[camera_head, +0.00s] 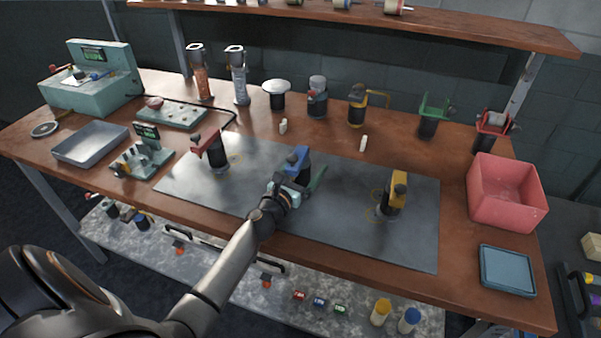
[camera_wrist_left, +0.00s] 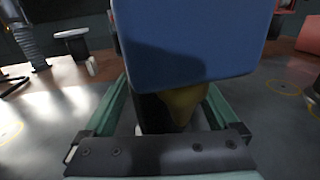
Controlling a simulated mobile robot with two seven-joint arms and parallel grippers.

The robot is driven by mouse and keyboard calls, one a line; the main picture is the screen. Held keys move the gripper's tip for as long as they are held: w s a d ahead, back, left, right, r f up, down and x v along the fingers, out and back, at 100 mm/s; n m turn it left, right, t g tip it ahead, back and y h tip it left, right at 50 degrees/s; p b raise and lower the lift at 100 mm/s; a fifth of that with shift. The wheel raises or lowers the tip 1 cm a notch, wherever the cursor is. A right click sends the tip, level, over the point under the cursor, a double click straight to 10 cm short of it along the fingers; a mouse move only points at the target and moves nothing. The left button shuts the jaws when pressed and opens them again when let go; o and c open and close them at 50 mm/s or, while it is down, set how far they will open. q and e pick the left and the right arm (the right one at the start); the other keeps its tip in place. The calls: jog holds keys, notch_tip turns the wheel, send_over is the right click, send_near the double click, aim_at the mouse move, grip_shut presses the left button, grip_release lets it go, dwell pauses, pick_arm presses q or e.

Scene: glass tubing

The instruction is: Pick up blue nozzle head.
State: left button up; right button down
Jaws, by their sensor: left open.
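The blue nozzle head (camera_head: 297,157) sits on a dark upright stand on the grey mat, near the middle of the table. It fills the upper middle of the left wrist view (camera_wrist_left: 190,40), with a yellow part (camera_wrist_left: 183,103) below it. My left gripper (camera_head: 301,180) is at the near side of the blue nozzle head, its jaws open. In the left wrist view the green fingers lie to either side of the yellow part and stand below the blue block. Whether they touch anything is hidden. My right gripper is not in view.
A red nozzle head (camera_head: 208,145) stands left on the mat (camera_head: 335,225), and a yellow one (camera_head: 397,190) stands right. A pink bin (camera_head: 507,210) and a blue tray (camera_head: 507,270) are at the right edge. Several tools line the back. The mat's front middle is clear.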

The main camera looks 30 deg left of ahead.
pick_arm(q)
jog(key=shift+c, duration=0.4)
grip_shut()
dwell(0.4)
jog(key=shift+r, duration=0.1)
